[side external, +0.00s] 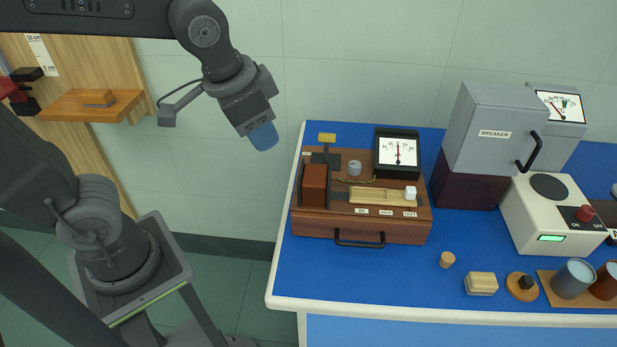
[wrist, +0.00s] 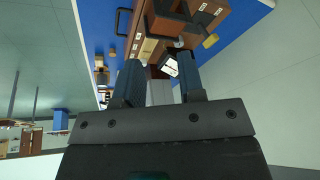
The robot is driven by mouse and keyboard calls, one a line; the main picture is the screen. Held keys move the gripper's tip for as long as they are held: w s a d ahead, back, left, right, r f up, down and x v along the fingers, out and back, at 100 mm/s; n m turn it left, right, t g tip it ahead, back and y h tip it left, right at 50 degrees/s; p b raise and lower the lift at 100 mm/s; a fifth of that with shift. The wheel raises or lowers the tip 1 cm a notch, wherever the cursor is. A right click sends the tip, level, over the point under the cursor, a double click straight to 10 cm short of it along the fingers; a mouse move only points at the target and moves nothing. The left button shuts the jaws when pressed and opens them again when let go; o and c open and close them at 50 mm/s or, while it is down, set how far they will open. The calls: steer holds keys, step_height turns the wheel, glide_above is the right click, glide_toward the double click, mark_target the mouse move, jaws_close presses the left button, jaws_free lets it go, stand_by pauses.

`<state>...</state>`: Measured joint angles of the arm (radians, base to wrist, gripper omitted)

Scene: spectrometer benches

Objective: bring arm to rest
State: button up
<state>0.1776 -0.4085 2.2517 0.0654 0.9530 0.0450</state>
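My gripper (side external: 263,137) hangs in the air left of the blue-topped bench (side external: 350,268), clear of it, with its blue fingers pointing down and to the right. In the wrist view my gripper (wrist: 160,72) shows two blue fingers standing apart, with nothing held between them. My arm reaches in from the upper left in the side view.
A brown instrument case (side external: 320,228) with a dial meter (side external: 398,152) stands on the bench. Right of it are a grey breaker box (side external: 500,125) and a white heater unit (side external: 545,225). Small blocks and cups lie in front. A wooden shelf (side external: 90,105) is behind my arm.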

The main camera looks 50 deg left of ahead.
steer(key=s+a+n+t, duration=0.1)
steer(key=s+a+n, duration=0.1)
steer(key=s, duration=0.3)
steer(key=shift+s+a+f+n+t, duration=0.35)
steer(key=shift+a+f+n, duration=0.1)
steer(key=shift+a, duration=0.45)
